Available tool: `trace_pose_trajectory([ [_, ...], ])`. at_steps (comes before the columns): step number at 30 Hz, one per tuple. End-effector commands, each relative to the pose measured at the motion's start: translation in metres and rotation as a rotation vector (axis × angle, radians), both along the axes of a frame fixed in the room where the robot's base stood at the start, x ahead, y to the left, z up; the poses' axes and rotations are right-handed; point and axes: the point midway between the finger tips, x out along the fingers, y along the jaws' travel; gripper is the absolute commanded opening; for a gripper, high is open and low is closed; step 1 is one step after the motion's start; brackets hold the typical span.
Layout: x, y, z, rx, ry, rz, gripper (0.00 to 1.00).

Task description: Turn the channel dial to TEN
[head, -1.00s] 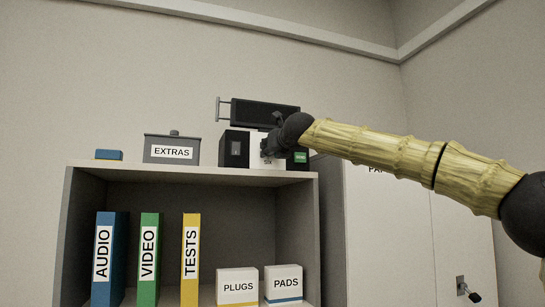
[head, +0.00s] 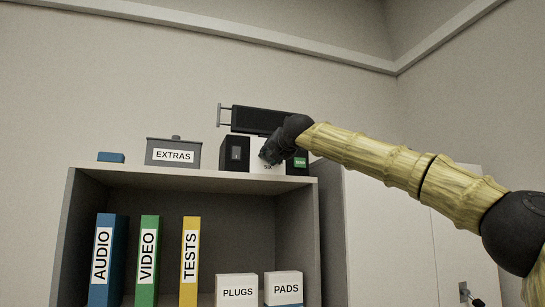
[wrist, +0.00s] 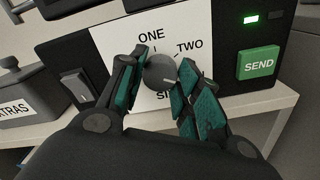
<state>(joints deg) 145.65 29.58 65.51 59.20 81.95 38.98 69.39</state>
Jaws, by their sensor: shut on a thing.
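The channel dial (wrist: 160,72) is a dark round knob on a white plate (wrist: 107,42) on the front of a black box (wrist: 60,50). The labels ONE, TWO and part of SIX show around it; other labels are hidden behind my fingers. A pale mark on the knob points right, a little below TWO. My gripper (wrist: 158,78) is shut on the dial, with one teal-padded finger on each side. In the head view my gripper (head: 268,152) covers most of the plate.
On the box are a rocker switch (wrist: 75,85) at left, a green SEND button (wrist: 258,63) at right and a lit green lamp (wrist: 250,20). The EXTRAS bin (head: 173,153) stands to the left on the shelf top (head: 130,174). A black device (head: 258,119) sits above the box.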

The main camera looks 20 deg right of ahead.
Motion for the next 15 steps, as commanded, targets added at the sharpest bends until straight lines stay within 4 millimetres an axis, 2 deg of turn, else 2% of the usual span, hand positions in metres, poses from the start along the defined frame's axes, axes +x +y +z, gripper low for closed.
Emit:
trace_pose_trajectory([
  [11,0.0007,-0.0002,-0.0018,0.003,0.003,-0.001,0.09],
  [12,0.0007,-0.0002,-0.0018,0.003,0.003,-0.001,0.39],
  [15,0.0006,-0.0002,-0.0015,0.003,0.003,-0.001,0.56],
])
